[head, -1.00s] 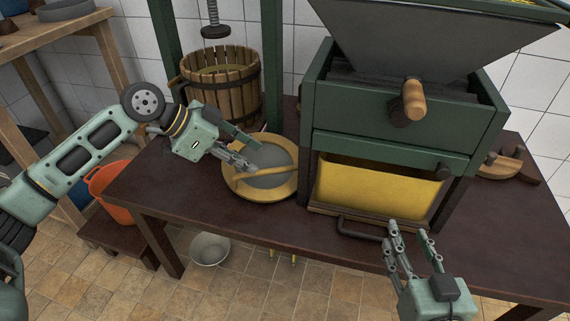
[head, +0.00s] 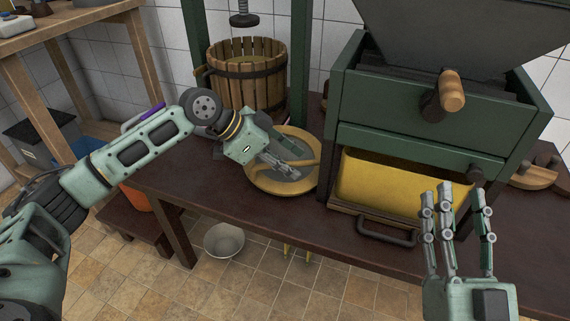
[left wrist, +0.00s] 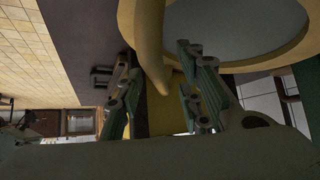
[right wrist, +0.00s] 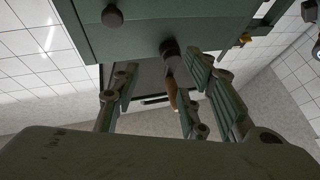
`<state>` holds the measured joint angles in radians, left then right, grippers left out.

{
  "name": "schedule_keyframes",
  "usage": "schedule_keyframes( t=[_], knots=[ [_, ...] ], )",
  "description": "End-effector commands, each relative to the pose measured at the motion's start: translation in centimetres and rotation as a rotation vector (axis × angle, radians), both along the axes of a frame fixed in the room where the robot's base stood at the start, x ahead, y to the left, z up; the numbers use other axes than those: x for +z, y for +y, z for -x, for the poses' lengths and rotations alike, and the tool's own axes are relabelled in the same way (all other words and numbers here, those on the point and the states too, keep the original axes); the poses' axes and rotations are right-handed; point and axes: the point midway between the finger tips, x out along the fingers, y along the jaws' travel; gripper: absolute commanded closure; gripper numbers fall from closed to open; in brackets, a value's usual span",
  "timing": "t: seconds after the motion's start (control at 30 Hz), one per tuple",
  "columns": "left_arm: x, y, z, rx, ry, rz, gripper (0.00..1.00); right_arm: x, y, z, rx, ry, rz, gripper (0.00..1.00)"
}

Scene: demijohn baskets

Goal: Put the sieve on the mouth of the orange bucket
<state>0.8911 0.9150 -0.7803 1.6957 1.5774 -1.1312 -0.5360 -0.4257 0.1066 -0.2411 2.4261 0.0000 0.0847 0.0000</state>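The sieve (head: 266,184), with a round wooden rim and grey mesh, lies on the dark table. In the left wrist view its handle (left wrist: 150,35) reaches down between the fingers of my left gripper (left wrist: 156,72), with gaps visible beside it. My left gripper (head: 287,167) is open over the sieve in the head view. The orange bucket (head: 137,197) is on a low bench left of the table. My left arm hides most of it, and its mouth is not visible. My right gripper (head: 454,197) is open and empty in front of the green mill.
The green mill (head: 400,140) with a yellow drawer-like bin (head: 395,185) fills the table's right side. A slatted wooden press basket (head: 245,80) stands behind the sieve. A metal bowl (head: 224,241) is on the floor. Wooden shelving (head: 60,30) is at left.

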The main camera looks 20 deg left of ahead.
Motion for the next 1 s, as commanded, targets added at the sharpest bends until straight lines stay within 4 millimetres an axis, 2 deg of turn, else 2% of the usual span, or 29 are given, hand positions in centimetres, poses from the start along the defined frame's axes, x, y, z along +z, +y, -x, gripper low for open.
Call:
schedule_keyframes(
  t=[0.13, 0.4, 0.8, 1.0],
  knots=[
    [-0.51, -0.48, -0.27, 0.001, -0.001, 0.001, 0.66, 1.02, -0.03, 0.64, 0.004, -0.061, -0.018, 0.60],
    [-0.54, -0.52, -0.29, 0.001, 0.000, 0.001, 0.66, 1.24, -0.04, 0.74, 0.004, -0.069, -0.020, 0.60],
    [-0.54, -0.49, -0.29, 0.001, -0.001, 0.000, 1.00, 1.16, -0.02, 0.71, 0.004, -0.066, -0.019, 0.60],
    [-0.54, -0.49, -0.29, 0.001, -0.001, 0.001, 1.00, 1.15, -0.02, 0.71, 0.004, -0.066, -0.019, 0.60]
  ],
)
